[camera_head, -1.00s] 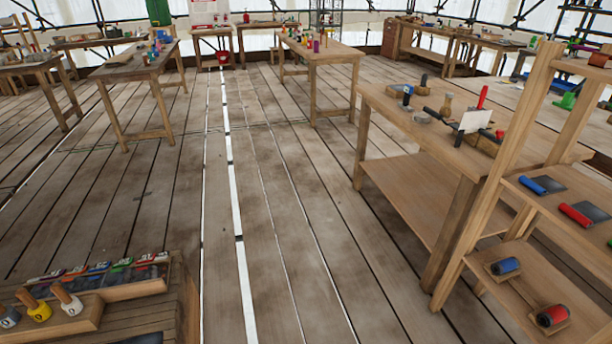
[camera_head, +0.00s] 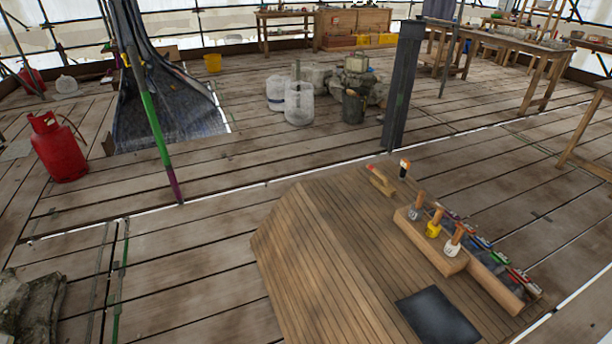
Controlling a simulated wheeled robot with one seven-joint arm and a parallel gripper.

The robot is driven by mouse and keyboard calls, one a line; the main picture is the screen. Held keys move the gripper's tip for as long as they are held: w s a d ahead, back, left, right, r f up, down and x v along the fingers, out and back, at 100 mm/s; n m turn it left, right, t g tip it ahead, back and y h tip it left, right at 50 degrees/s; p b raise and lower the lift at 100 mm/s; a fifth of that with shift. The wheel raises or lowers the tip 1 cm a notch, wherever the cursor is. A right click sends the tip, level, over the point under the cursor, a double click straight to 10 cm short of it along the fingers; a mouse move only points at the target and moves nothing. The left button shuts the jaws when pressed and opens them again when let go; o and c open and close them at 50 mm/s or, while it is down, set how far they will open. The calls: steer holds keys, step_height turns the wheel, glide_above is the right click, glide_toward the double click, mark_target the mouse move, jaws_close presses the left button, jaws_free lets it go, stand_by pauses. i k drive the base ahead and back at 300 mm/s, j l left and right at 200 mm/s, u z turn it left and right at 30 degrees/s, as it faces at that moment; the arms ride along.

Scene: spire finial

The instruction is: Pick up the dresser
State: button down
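A sloped wooden stand (camera_head: 310,250) with a boarded surface is at the lower middle. Near its upper right edge lies a light wooden tool (camera_head: 381,181) with a reddish tip, which may be the dresser; its exact shape is too small to tell. Close beside it stands a small dark object with an orange-brown top (camera_head: 404,168). A wooden rack (camera_head: 430,250) on the stand holds wooden-handled tools with grey, yellow and white heads (camera_head: 433,229). My gripper is not in view.
A dark square plate (camera_head: 437,317) lies on the stand. A dark post (camera_head: 403,85) rises behind it, and a green and purple pole (camera_head: 153,120) stands left. A red gas cylinder (camera_head: 60,147) is farther left. Floorboards between stand and post are clear.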

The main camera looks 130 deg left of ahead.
mark_target(377, 180)
steer(key=i+l+u, duration=0.1)
steer(key=u, duration=2.95)
steer(key=j+u, duration=0.1)
steer(key=u, duration=0.2)
steer(key=i+j+u, duration=0.1)
steer(key=u, duration=0.2)
steer(key=k+j, duration=0.15)
steer(key=k, duration=0.2)
steer(key=i+l+z, duration=0.2)
steer(key=l, duration=0.25)
steer(key=i+l+z, duration=0.15)
steer(key=l, duration=0.25)
steer(key=i+l+z, duration=0.2)
steer(key=l, duration=0.2)
steer(key=i+l+z, duration=0.75)
steer(key=i, duration=0.2)
steer(key=i+z, duration=0.4)
steer(key=i, duration=1)
steer(key=i+l+u, duration=0.15)
steer(key=i, duration=0.9)
